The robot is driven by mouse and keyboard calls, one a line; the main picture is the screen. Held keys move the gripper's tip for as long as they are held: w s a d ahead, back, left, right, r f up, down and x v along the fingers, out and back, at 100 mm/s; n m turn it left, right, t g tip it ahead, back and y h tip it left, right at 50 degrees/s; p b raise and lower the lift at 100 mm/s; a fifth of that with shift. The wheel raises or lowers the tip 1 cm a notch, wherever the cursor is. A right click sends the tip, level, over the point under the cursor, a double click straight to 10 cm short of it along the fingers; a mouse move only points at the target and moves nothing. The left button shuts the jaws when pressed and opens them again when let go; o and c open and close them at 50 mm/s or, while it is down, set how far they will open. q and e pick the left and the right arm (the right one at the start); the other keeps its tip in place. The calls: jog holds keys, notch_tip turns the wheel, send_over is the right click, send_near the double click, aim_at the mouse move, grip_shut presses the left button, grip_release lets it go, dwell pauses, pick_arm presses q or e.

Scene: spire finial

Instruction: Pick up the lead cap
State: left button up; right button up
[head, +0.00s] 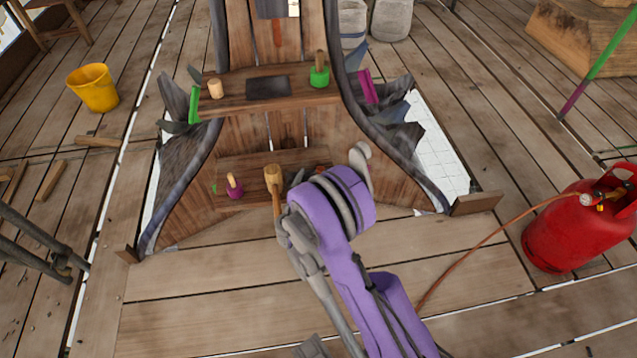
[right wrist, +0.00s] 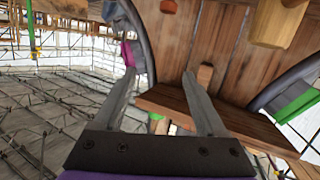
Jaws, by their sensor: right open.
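No thing in view can be named the lead cap with certainty. A dark grey flat piece (head: 268,86) lies on the upper wooden shelf (head: 235,103) of the spire, between a wooden peg and a green-based tool. My right gripper shows in the right wrist view (right wrist: 160,88), with its two grey fingers apart and nothing between them. A wooden shelf (right wrist: 215,122) of the spire lies beyond the fingertips. In the head view my purple right wrist covers the right part of the lower shelf (head: 262,160) and hides most of the gripper. My left gripper is not seen.
On the lower shelf are a mallet (head: 273,178) and a magenta-based tool (head: 235,186). A green-based tool (head: 319,72) stands on the upper shelf. A red gas cylinder (head: 568,228) with a hose is at right, a yellow bucket (head: 93,88) at left. The front floorboards are mostly clear.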

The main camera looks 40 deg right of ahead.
jog(key=t+h+b, duration=0.1)
jog(key=t+b, duration=0.1)
jog(key=b, duration=0.1)
send_near(321, 169)
jog(key=shift+m, duration=0.3)
jog(key=x, duration=0.5)
jog(key=shift+w+a+f, duration=0.3)
jog(key=shift+a+f, duration=0.05)
jog(key=shift+s+d+r+b+x, duration=0.1)
jog(key=shift+b+x, duration=0.05)
jog(key=shift+x, duration=0.75)
jog(key=shift+s+d+r+b+x, duration=0.1)
jog(key=shift+r+b+x, duration=0.1)
jog(key=shift+x, duration=0.7)
jog(key=shift+s+d+r+b+x, duration=0.1)
jog(key=shift+b+x, duration=0.05)
jog(key=shift+x, duration=0.75)
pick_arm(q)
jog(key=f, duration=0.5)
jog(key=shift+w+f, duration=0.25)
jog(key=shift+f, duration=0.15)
pick_arm(e)
jog(key=shift+a, duration=0.1)
grip_shut()
